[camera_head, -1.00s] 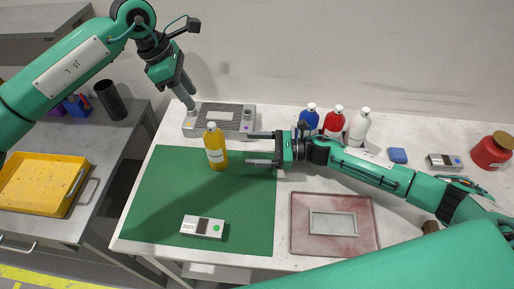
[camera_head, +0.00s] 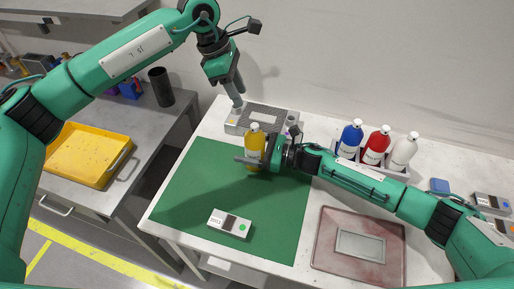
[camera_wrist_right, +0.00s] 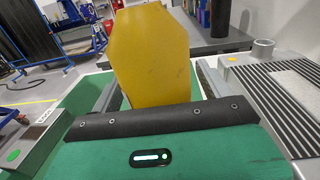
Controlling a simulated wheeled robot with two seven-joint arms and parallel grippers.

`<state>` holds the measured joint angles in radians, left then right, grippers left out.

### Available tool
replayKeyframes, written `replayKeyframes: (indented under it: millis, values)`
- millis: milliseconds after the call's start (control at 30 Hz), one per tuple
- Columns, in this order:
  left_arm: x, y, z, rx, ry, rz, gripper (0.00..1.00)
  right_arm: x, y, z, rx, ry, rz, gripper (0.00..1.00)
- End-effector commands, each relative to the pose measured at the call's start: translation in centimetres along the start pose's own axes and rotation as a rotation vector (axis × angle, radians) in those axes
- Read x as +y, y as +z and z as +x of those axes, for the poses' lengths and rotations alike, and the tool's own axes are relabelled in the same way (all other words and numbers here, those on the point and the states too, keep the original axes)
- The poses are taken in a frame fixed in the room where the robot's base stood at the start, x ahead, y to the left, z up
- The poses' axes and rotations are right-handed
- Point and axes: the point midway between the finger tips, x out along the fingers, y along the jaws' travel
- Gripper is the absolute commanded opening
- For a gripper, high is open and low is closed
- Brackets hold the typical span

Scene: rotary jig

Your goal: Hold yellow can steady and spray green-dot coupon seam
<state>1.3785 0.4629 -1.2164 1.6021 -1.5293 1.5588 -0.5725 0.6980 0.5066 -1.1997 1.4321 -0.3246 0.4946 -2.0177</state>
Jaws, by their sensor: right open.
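The yellow can (camera_head: 255,143) stands upright near the back edge of the green mat (camera_head: 190,205). My right gripper (camera_head: 250,161) is open around its lower body, one finger showing in front of it. In the right wrist view the yellow can (camera_wrist_right: 152,58) fills the space between the open fingers; contact cannot be told. The coupon with the green dot (camera_head: 230,224) lies on the front part of the mat, a dark band across its middle. My left gripper (camera_head: 238,104) points down above the grey grated unit behind the mat; its fingertips look close together.
The grey grated unit (camera_head: 235,128) stands behind the can. Blue (camera_head: 350,138), red (camera_head: 376,146) and white (camera_head: 403,152) bottles stand in a rack behind my right arm. A reddish tray (camera_head: 330,255) with a grey frame lies right of the mat. A yellow tray (camera_head: 62,158) is on the left bench.

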Motion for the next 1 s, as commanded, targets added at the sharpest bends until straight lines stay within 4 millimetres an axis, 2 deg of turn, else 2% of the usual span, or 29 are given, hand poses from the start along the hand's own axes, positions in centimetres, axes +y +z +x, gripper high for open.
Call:
replayKeyframes:
  millis: [233, 533, 700, 733, 1000]
  values:
    - [0.0, 0.0, 0.0, 0.0, 0.0, 0.0, 0.36, 0.01, -0.03, 0.05, 0.0, 0.0, 0.0, 0.79]
    - [0.0, 0.0, 0.0, 0.0, 0.0, 0.0, 0.36, 0.02, -0.04, 0.03, 0.0, 0.0, 0.001, 0.21]
    - [0.0, 0.0, 0.0, 0.0, 0.0, 0.0, 0.03, 0.01, -0.04, 0.03, 0.0, 0.0, 0.001, 0.21]
    - [0.0, 0.0, 0.0, 0.0, 0.0, 0.0, 0.0, 0.02, -0.04, 0.03, 0.0, 0.0, 0.001, 0.21]
    - [0.0, 0.0, 0.0, 0.0, 0.0, 0.0, 0.0, 0.01, -0.05, 0.02, 0.0, 0.0, 0.001, 0.21]
